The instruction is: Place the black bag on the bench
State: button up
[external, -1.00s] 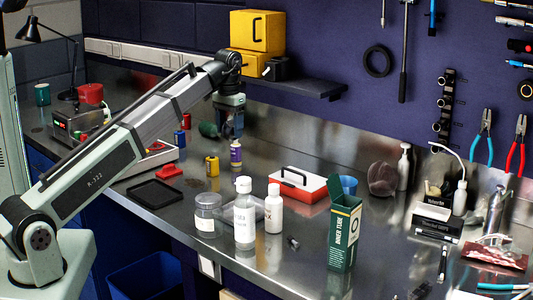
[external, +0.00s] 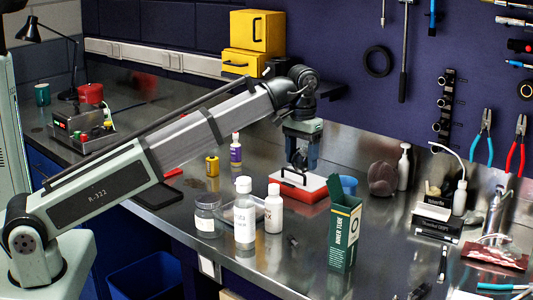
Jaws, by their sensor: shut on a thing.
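My gripper (external: 300,160) hangs fingers down over the bench (external: 185,215), just above or behind the red-and-white box (external: 301,189). It is shut on a small dark thing, mostly hidden between the fingers. I cannot tell whether this is the black bag, or how far it is above the box. No black bag can be clearly made out elsewhere. The bench is a shiny metal top along the dark blue wall.
In front stand a clear jar (external: 207,216), a white bottle (external: 244,213), a smaller white bottle (external: 274,208) and a green inner-tube box (external: 344,235). A blue cup (external: 347,185) is right of the red-and-white box. Yellow boxes (external: 256,32) sit on the wall shelf.

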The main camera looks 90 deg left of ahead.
jog(key=w+d, duration=0.3)
jog(key=d, duration=0.6)
jog(key=shift+w+d+f, duration=0.1)
jog(key=shift+f, duration=2.4)
jog(key=shift+w+f, duration=0.1)
jog(key=shift+f, duration=2.35)
jog(key=shift+f, duration=0.15)
jog(key=o, duration=1.1)
jog(key=shift+c, duration=0.2)
notch_tip(320, 180, up, 12)
jog(key=shift+r, duration=0.2)
